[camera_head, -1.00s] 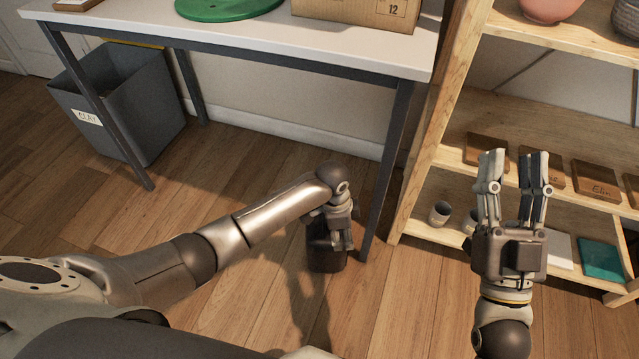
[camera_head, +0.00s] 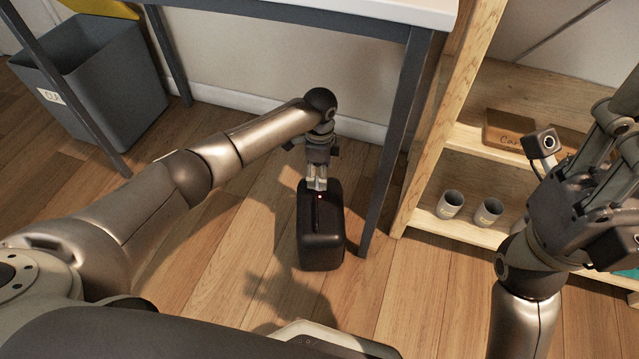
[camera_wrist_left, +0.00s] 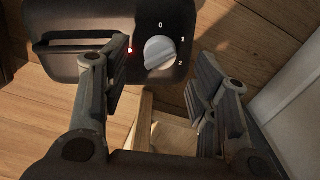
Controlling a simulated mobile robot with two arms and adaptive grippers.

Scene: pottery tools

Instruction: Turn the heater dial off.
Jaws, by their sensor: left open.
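The heater is a small dark box (camera_head: 321,240) standing on the wooden floor near the table leg. In the left wrist view its top panel (camera_wrist_left: 90,14) carries a pale grey dial (camera_wrist_left: 160,53) with the marks 0, 1 and 2 around it. The dial's ridge slants toward the 1 side; its exact setting is hard to tell. A small red light (camera_wrist_left: 130,50) glows beside it. My left gripper (camera_head: 317,184) is over the heater's far end, also in the left wrist view (camera_wrist_left: 156,85), with its fingers apart and nothing between them. My right gripper (camera_head: 618,120) is raised at the right, its fingertips partly cut off.
A white-topped table (camera_head: 400,10) overhangs behind, with a dark leg (camera_head: 388,150) right of the heater. A wooden shelf (camera_head: 470,232) with two small cups (camera_head: 451,204) stands at the right. A grey bin (camera_head: 95,95) is at the left. The floor between is clear.

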